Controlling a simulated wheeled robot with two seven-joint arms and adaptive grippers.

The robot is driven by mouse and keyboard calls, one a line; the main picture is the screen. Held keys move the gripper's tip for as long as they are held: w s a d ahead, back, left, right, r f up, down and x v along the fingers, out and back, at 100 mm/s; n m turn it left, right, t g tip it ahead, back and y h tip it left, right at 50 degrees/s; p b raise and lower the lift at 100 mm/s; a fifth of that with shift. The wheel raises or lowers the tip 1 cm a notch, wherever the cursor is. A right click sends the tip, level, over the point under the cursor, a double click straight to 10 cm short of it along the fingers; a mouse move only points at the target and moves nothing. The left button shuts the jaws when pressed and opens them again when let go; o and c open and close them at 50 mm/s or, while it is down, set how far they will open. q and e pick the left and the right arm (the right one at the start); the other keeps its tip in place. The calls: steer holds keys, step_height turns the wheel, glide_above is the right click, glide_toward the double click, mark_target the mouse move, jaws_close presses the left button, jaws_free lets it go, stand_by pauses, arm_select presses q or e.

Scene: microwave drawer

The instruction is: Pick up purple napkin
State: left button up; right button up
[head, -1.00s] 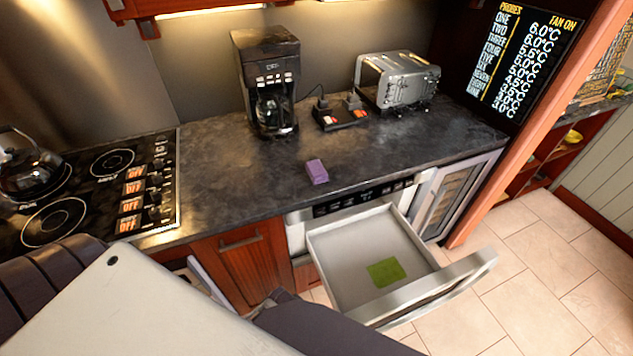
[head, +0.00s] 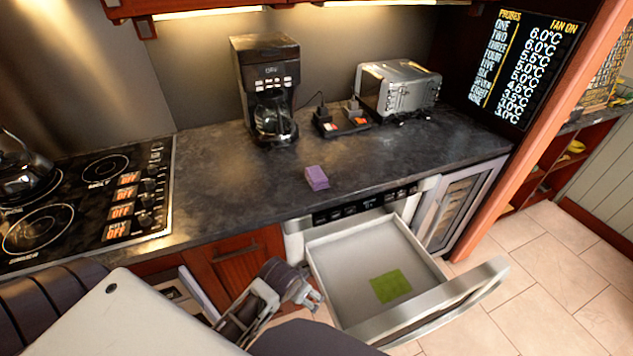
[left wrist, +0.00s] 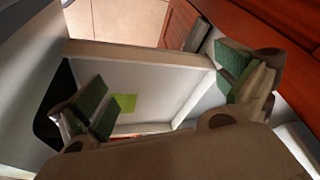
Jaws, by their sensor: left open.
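The purple napkin (head: 316,178) is a small folded stack lying on the dark countertop (head: 235,185), near its front edge above the open drawer. My left gripper (head: 312,300) is in front of the cabinet, below counter height and left of the drawer, apart from the napkin. In the left wrist view my left gripper (left wrist: 165,95) is open, its green-padded fingers wide apart with nothing between them touching. The napkin does not show in the left wrist view. My right gripper is not in view.
The microwave drawer (head: 345,292) is pulled out, with a flat green napkin (head: 390,286) inside. A coffee maker (head: 265,90), a toaster (head: 398,88) and a stovetop (head: 90,200) stand around the napkin. The counter close around it is clear.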

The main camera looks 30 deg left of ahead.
arm_select(q)
steer(key=w+d+r+m+t+b, duration=0.1)
steer(key=w+r+m+t, duration=0.2)
steer(key=w+r+t, duration=0.6)
steer(key=w+d+r+m+t+b, duration=0.1)
steer(key=w+r+m+t, duration=0.2)
steer(key=w+r, duration=1.05)
steer(key=s+d+r+m+g+h, duration=0.1)
steer(key=d+r+m+g+h, duration=0.2)
steer(key=d+r+m+h, duration=0.8)
steer(key=d+r+m+g+h, duration=0.2)
steer(key=d+r+m+h, duration=0.4)
steer(key=m, duration=1)
steer(key=w+a+f+m+g+y, duration=0.2)
steer(key=a+f+m+g+y, duration=0.6)
steer(key=a, duration=0.4)
steer(key=a+m+y, duration=0.1)
steer(key=a+y, duration=0.5)
steer(key=a, duration=1.3)
steer(key=shift+w+r, duration=0.2)
steer(key=shift+r, duration=0.1)
